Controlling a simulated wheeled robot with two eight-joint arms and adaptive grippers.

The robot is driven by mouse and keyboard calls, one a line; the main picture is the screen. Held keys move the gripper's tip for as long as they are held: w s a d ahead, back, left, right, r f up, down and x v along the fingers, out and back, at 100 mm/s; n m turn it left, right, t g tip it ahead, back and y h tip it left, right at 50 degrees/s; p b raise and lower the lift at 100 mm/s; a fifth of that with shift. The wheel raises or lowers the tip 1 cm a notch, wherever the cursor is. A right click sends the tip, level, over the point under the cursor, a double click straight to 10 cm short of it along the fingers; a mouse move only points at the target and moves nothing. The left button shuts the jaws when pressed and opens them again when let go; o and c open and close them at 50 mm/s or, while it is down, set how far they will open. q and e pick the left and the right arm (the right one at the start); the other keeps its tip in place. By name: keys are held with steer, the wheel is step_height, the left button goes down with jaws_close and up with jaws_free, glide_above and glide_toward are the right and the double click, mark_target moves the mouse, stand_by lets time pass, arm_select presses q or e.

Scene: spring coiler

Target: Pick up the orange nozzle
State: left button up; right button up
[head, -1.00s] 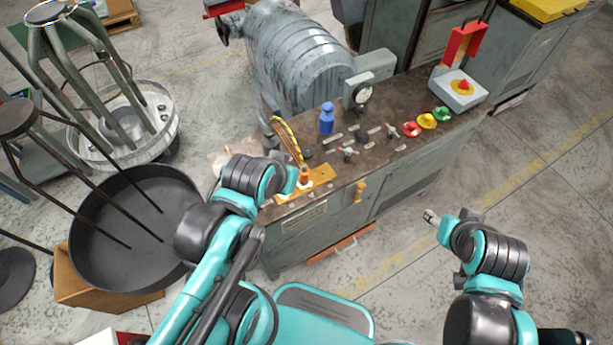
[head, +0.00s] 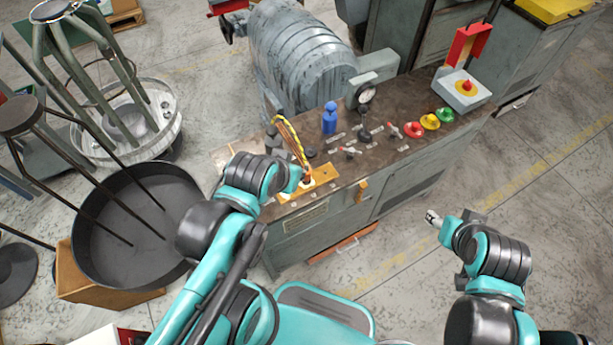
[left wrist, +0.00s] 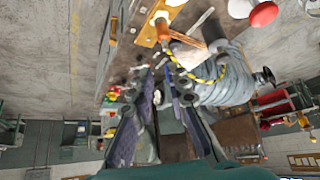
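The orange nozzle (left wrist: 163,31) stands upright in a mount on an ochre plate (head: 322,178) near the bench's front left corner. A yellow-and-black braided hose (head: 292,138) rises beside it. In the head view the nozzle is small and mostly unclear beside my left gripper (head: 297,180). In the left wrist view my left gripper (left wrist: 157,76) has its fingers apart with nothing held between them. The nozzle is beyond the fingertips, toward the top of that view. My right gripper (head: 432,218) is off the bench to the right, with its finger opening unclear.
The bench top (head: 345,165) holds a blue bottle (head: 329,118), several small levers and red, yellow and green buttons (head: 429,121). A grey ribbed machine (head: 300,50) stands behind. A black basin (head: 135,225) is at left. Floor at right is clear.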

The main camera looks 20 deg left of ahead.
arm_select(q)
steer(key=o, duration=0.5)
steer(key=shift+w+r+n, duration=0.15)
steer(key=shift+w+n, duration=0.15)
steer(key=shift+c, duration=0.2)
steer(key=n+g+p, duration=0.3)
steer(key=n+g, duration=0.4)
steer(key=n, duration=0.4)
glide_above(306, 169)
steer(key=f, duration=0.8)
steer(key=shift+s+d+f, duration=0.1)
steer(key=shift+s+f, duration=0.1)
steer(key=shift+f, duration=0.1)
steer(key=shift+w+f+n, duration=0.15)
steer(key=shift+f+n, duration=0.45)
steer(key=shift+f, duration=0.15)
step_height(306, 169, down, 8)
steer(key=b, duration=0.3)
steer(key=shift+r, duration=0.2)
